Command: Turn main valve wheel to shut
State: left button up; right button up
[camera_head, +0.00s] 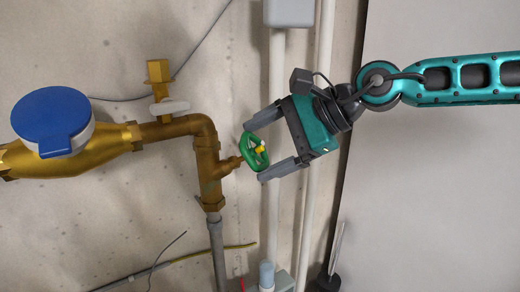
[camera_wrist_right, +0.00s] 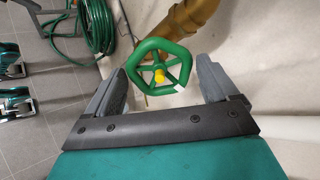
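The green valve wheel (camera_head: 246,153) with a yellow hub sits on a brass valve stem to the right of the vertical brass pipe (camera_head: 208,165). My right gripper (camera_head: 256,149) comes from the right with its fingers spread, one above and one below the wheel. In the right wrist view the wheel (camera_wrist_right: 158,44) lies between the fingertips (camera_wrist_right: 161,68), close to both; I cannot tell whether they touch it. A white mark shows on its rim at lower right. My left gripper is not in view.
A brass water meter with a blue lid (camera_head: 52,118) is at left, beside a brass valve with a pale lever (camera_head: 170,107). Pale vertical pipes (camera_head: 277,85) run behind my right gripper. A green hose (camera_wrist_right: 98,25) hangs at upper left in the wrist view.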

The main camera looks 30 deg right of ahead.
jog(key=c, duration=0.8)
jog(key=shift+f+m+b, duration=0.1)
jog(key=shift+m+b, duration=0.45)
jog(key=shift+m, duration=1.85)
jog(key=m+b, duration=0.1)
jog(key=m, duration=0.2)
jog(key=shift+m, duration=0.7)
